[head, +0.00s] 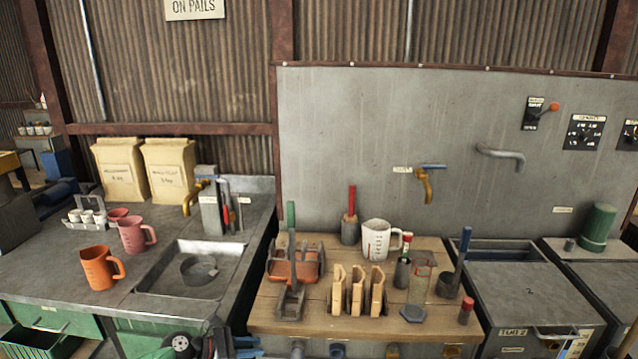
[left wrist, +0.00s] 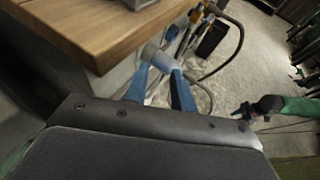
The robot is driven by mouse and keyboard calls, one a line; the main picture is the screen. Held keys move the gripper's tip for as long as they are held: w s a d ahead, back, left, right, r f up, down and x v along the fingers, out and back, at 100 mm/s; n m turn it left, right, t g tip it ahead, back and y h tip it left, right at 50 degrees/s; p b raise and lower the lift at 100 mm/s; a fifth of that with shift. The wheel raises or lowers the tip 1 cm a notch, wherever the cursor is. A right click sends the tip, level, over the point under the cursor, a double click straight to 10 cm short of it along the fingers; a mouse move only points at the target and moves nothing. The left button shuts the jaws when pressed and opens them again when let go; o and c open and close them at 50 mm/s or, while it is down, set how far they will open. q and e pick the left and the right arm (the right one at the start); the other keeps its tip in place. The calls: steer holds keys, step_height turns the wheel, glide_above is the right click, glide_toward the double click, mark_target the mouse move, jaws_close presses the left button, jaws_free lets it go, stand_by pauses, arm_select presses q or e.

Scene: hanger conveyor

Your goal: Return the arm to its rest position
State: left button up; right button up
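My left gripper (head: 246,347) shows at the bottom edge of the head view, low in front of the wooden bench (head: 345,318). Only a small part of it is visible there. In the left wrist view its two blue fingers (left wrist: 160,72) stand apart, with nothing clearly held between them. A pale bluish cylinder (left wrist: 161,57) lies beyond the fingertips; I cannot tell how far. The bench's wooden edge (left wrist: 97,35) is at the upper left of that view.
The bench carries a white measuring jug (head: 377,240), wooden holders (head: 357,292) and upright tools. At left, a sink (head: 190,288), an orange jug (head: 98,268) and paper sacks (head: 168,170) stand on a counter. A hose (left wrist: 237,50) hangs near the bench, with open floor (left wrist: 262,75) beyond.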

arm_select(q)
steer(key=s+a+f+m+t+y, duration=0.15)
steer(key=s+f+m+y, duration=0.3)
steer(key=f+m, duration=0.6)
steer(key=s+a+f+m+t+y, duration=0.15)
steer(key=s+f+m+y, duration=0.35)
steer(key=f+m, duration=0.55)
steer(key=s+f+m+t+y, duration=0.25)
steer(key=s+f+m, duration=0.45)
steer(key=m, duration=0.6)
steer(key=s+d+f+n+g, duration=0.1)
steer(key=s+f+n+g, duration=0.3)
steer(key=s, duration=0.9)
steer(key=s+d+f+n+g, duration=0.2)
steer(key=s+f+n+g, duration=0.3)
steer(key=s+f, duration=0.4)
steer(key=s, duration=0.3)
steer(key=shift+s+d+f, duration=0.15)
steer(key=shift+s+d, duration=0.15)
steer(key=shift+s, duration=0.1)
